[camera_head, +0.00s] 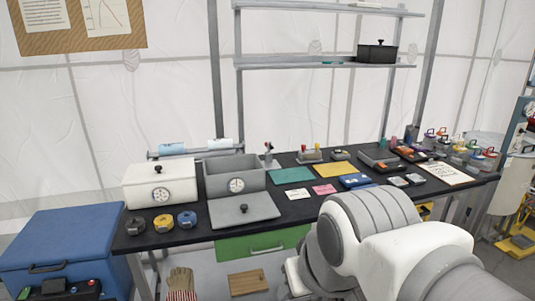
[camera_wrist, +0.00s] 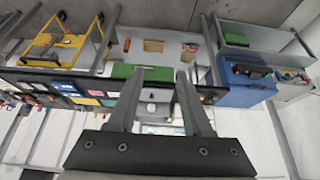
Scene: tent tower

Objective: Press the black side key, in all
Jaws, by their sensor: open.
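I cannot make out a black side key for certain in either view. In the head view my white and grey arm hides the gripper and part of the bench's right front.
The black bench (camera_head: 290,212) carries a white box (camera_head: 160,190), an open grey box (camera_head: 235,172), tape rolls (camera_head: 163,223), coloured mats and several small devices. The blue chest (camera_head: 75,235) stands at its left. A green drawer (camera_head: 262,243) is below. Shelves (camera_head: 325,63) rise behind.

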